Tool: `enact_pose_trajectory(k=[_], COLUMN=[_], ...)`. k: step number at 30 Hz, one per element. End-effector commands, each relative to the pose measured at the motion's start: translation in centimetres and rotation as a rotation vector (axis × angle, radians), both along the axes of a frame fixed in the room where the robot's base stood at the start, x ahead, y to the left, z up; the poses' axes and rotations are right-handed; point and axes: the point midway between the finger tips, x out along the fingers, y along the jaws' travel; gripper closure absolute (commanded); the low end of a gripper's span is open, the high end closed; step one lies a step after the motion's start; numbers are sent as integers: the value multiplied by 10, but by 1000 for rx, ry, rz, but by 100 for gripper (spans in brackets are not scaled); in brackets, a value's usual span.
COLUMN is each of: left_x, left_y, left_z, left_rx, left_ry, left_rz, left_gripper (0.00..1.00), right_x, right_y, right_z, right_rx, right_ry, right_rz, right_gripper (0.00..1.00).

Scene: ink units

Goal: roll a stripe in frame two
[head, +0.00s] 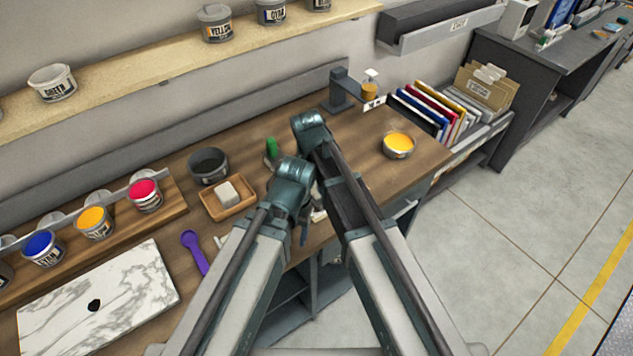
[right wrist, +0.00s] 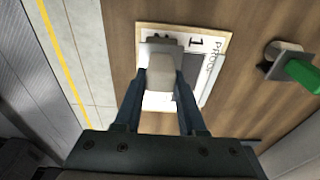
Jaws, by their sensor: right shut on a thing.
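My right gripper (right wrist: 161,85) is shut on a pale, rounded grip in the right wrist view, with a grey plate just beyond it. It looks like a hand roller; its working face is hidden. Behind it lies a proof card (right wrist: 212,72) marked "PROOF" and "1", with dark printed areas. The held tool hides much of the card, and I cannot make out frame two or whether the tool touches it. A green-handled tool (right wrist: 303,75) is apart to the right. In the head view my arms cover the card area, and my left gripper does not show.
The wooden bench (head: 330,112) carries red (head: 145,194), orange (head: 93,222) and blue (head: 42,246) ink pots, a marbled slab (head: 130,285), a purple spatula (head: 194,250), a dark pot (head: 208,165), a wooden tray (head: 238,207) and a yellow tub (head: 398,145).

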Motion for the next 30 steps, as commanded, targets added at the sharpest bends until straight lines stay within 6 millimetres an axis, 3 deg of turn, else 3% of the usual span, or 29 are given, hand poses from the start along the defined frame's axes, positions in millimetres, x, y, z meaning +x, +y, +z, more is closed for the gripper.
enact_pose_trajectory(k=[11, 30], left_x=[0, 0], left_y=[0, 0], left_z=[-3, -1], left_rx=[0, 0], left_ry=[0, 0], left_rz=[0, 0], left_gripper=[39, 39], right_x=[1, 17], right_y=[-1, -24], right_z=[-3, -1], right_rx=[0, 0], right_ry=[0, 0], right_rz=[0, 0], right_gripper=[100, 100])
